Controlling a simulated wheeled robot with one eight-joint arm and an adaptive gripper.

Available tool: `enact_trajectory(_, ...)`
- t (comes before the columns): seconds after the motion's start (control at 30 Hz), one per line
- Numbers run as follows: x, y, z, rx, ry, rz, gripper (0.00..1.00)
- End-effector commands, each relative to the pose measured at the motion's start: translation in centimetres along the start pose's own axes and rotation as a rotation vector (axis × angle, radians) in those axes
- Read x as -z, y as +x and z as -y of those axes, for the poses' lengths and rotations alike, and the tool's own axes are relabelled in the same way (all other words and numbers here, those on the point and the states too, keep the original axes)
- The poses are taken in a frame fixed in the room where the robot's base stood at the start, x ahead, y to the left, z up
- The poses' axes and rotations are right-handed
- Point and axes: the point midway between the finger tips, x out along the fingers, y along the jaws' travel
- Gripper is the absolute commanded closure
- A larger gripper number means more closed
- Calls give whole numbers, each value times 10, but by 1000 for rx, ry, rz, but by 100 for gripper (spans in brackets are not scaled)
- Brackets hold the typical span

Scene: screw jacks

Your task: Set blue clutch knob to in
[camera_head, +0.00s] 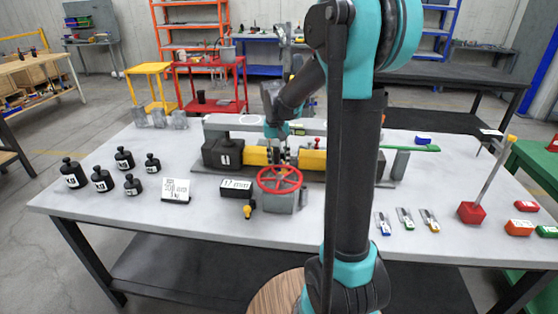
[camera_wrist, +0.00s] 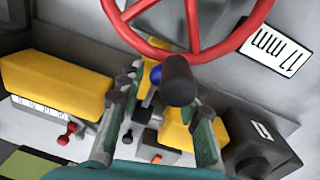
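The blue clutch knob (camera_wrist: 155,76) shows only as a small blue patch in the wrist view, partly hidden behind a dark cylindrical handle. I cannot tell its set position. My gripper (camera_wrist: 167,95) points down at the machine, its two fingers apart on either side of the blue patch and dark handle. No contact or grip can be made out. In the head view my gripper (camera_head: 281,156) is over the middle of the screw jack rig, behind the red handwheel (camera_head: 279,179). The blue knob cannot be made out there.
Yellow blocks (camera_wrist: 55,84) and a dark block (camera_wrist: 258,143) flank the fingers. A small red knob (camera_wrist: 68,133) is at the left. The handwheel lies close to the fingertips. Black weights (camera_head: 102,180) stand left on the table; a 17 mm display (camera_head: 236,185) stands near the wheel.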

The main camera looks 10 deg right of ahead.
Motion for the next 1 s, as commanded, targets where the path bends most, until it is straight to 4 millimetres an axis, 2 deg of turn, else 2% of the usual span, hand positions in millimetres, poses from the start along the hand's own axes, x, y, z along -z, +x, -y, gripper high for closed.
enact_trajectory(0.03,0,0,0,0,0,0,75)
enact_trajectory(0.23,0,0,0,0,0,0,100)
enact_trajectory(0.63,0,0,-4,0,1,0,100)
enact_trajectory(0.9,-6,2,-42,-1,5,0,100)
enact_trajectory(1.0,-8,3,-49,-1,2,0,100)
